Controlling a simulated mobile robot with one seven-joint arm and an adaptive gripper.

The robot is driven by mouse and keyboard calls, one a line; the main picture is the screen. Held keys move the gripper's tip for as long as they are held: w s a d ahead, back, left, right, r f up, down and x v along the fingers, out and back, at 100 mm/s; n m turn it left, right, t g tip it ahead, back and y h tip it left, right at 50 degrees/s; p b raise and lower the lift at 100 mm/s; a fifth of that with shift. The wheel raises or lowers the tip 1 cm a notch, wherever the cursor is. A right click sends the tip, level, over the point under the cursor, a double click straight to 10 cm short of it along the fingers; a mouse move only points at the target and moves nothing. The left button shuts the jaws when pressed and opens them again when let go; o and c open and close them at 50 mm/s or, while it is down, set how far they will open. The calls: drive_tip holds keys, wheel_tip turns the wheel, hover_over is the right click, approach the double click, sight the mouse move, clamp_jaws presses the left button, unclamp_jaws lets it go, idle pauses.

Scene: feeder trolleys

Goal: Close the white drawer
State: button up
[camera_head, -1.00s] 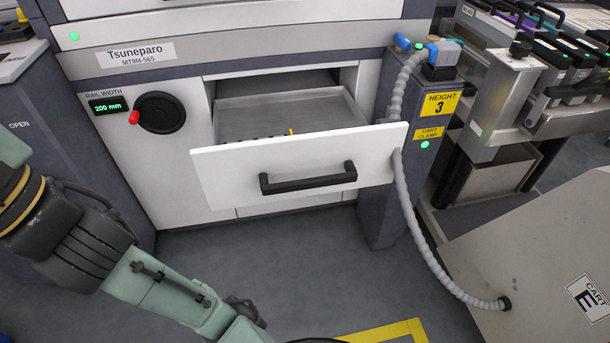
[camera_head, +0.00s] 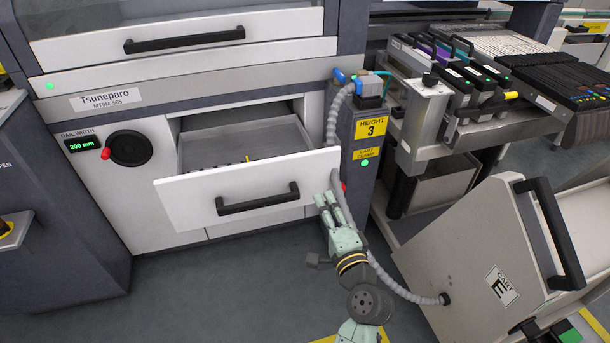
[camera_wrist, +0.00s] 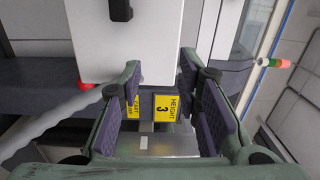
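The white drawer (camera_head: 180,200) stands pulled open from the machine, its inside and part of its grey floor showing. Its black handle (camera_head: 258,199) is on the front panel. My gripper (camera_head: 326,203) is open and empty, at the right end of the drawer front, right of the handle. I cannot tell whether it touches the panel. In the wrist view, the white front panel (camera_wrist: 115,50) with part of the black handle (camera_wrist: 121,9) lies beyond my spread fingers (camera_wrist: 160,75).
A grey ribbed hose (camera_head: 352,225) hangs right beside my gripper, running from the height post (camera_head: 365,155) to the cart marked E (camera_head: 465,265). A red knob (camera_head: 104,153) is on the rail-width wheel (camera_head: 131,148). The floor (camera_head: 215,285) before the drawer is clear.

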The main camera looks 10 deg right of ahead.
sight(310, 169)
drive_tip(key=shift+s+d+f+m, duration=0.3)
drive_tip(key=shift+s+d+f, duration=0.25)
drive_tip(key=shift+s, duration=0.1)
drive_tip(key=shift+c, duration=0.6)
drive_tip(key=shift+d, duration=0.1)
drive_tip(key=shift+c, duration=0.6)
drive_tip(key=w+p, duration=0.1)
drive_tip(key=w, duration=0.3)
drive_tip(key=w+p, duration=0.1)
drive_tip(key=w, duration=0.3)
drive_tip(key=w+p, duration=0.1)
drive_tip(key=w, duration=0.3)
drive_tip(key=shift+w+a+p, duration=0.15)
drive_tip(key=shift+a+p, duration=0.15)
drive_tip(key=shift+p, duration=0.05)
clamp_jaws()
drive_tip(key=shift+w+f, duration=0.1)
drive_tip(key=shift+w, duration=0.7)
drive_tip(key=shift+w, duration=0.1)
